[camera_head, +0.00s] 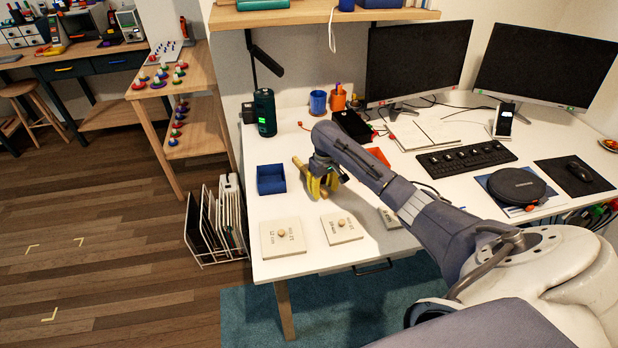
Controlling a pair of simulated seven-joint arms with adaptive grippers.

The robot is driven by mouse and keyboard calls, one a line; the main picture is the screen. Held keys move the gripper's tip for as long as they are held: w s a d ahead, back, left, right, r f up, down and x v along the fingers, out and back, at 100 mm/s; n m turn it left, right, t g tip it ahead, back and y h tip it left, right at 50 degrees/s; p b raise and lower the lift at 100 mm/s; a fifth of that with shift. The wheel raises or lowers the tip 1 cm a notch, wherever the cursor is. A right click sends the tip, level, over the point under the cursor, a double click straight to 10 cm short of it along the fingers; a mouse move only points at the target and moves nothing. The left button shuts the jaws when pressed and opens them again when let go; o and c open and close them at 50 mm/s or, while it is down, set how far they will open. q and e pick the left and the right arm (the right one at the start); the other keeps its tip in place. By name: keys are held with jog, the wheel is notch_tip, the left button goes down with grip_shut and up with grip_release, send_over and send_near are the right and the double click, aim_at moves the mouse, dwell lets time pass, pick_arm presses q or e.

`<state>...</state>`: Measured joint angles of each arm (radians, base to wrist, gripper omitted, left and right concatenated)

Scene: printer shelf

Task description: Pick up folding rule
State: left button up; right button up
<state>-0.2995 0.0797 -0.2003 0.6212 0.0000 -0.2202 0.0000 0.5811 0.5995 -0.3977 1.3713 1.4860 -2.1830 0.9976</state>
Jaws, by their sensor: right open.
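My right arm reaches in from the lower right over the white desk, and its gripper (323,186) points down near the desk's left part. The gripper is open; its yellow fingers are low over the desk top. I cannot make out the folding rule for certain. A thin tan-yellow piece (299,164) shows just left of the gripper, and I cannot tell whether it is part of the rule or of the gripper. The fingers and wrist hide the spot beneath them. My left gripper is not in view.
A blue open box (271,179) stands just left of the gripper. Flat knobbed boards (283,237) (342,228) lie at the desk's front edge. An orange-red item (378,156) is partly behind my arm. A dark green cylinder (265,112) and cups (318,102) stand behind.

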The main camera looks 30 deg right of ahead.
jog(key=shift+f, duration=0.6)
jog(key=shift+c, duration=0.4)
grip_shut()
